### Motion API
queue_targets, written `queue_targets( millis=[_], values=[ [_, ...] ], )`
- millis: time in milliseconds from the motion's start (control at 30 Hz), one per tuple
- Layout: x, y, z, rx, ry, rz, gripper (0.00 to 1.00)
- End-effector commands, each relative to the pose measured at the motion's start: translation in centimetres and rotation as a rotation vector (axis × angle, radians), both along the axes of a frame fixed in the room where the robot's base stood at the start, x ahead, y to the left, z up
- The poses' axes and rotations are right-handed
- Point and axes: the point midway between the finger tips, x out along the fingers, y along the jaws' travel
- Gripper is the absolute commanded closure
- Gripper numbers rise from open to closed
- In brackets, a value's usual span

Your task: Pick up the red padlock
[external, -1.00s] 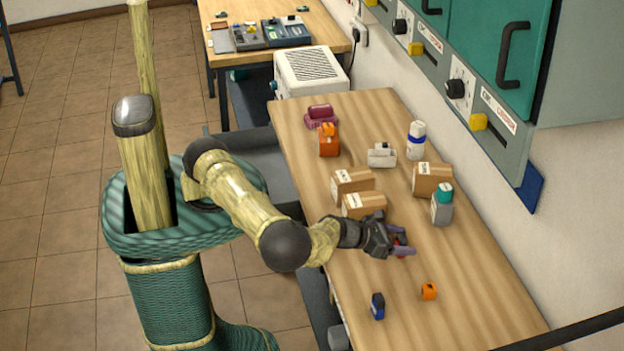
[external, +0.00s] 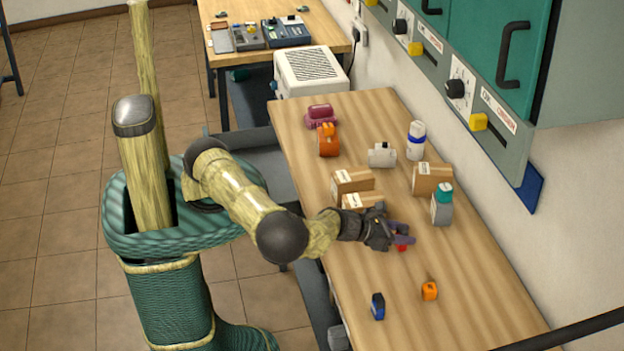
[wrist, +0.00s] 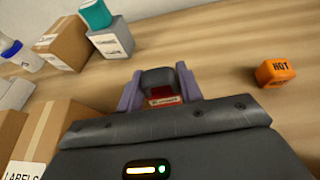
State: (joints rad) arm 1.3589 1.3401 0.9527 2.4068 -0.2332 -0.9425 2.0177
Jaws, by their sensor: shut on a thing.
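The red padlock (wrist: 163,97) is between the two purple fingers of my gripper (wrist: 158,92) in the wrist view. Its red body with a pale label and a dark grey part above it show; the rest is hidden by the gripper. My gripper is shut on it. In the external view my gripper (external: 402,237) is over the wooden table, and a bit of the red padlock (external: 401,248) shows below the fingers. I cannot tell for sure whether the padlock touches the table.
Cardboard boxes (external: 352,182) stand just behind my gripper, with a grey, teal-capped container (external: 442,208) to the right. An orange block (external: 429,290) and a blue item (external: 377,306) are nearer the front. The wooden table (external: 470,300) is clear at the front right.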

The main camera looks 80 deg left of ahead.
Motion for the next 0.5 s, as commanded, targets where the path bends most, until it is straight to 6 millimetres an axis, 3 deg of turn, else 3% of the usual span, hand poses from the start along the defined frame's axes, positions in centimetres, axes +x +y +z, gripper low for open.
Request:
queue_targets(
  millis=[300,500],
  values=[
    [0.0,-0.1,6.0,-0.004,-0.003,0.000,0.89],
    [0.0,0.0,7.5,-0.001,0.000,0.000,0.89]
  ],
)
